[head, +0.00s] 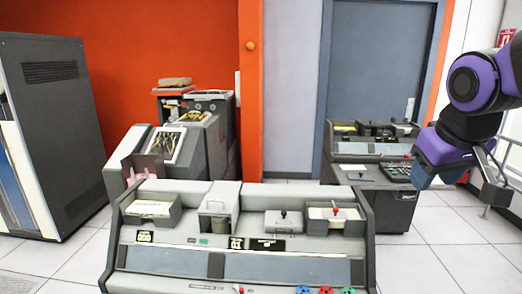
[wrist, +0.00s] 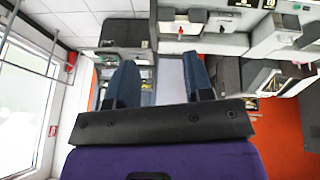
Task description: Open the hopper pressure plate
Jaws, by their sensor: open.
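The grey card machine (head: 240,240) stands at the front centre in the head view. Along its top are a left bin with pale cards (head: 152,208), a raised grey box (head: 218,203), a grey block with a small knob (head: 284,222) and a right bin with a red-tipped handle (head: 335,212). I cannot tell which part is the hopper pressure plate. My gripper (head: 436,168) hangs at the right, apart from this machine. Its two dark blue fingers (wrist: 160,78) are spread with nothing between them in the wrist view.
A second machine (head: 377,185) stands behind at the right, near my gripper. Another machine (head: 165,150) stands behind at the left, and a tall dark cabinet (head: 60,140) is at the far left. Pale tiled floor (head: 430,262) is clear at the front right.

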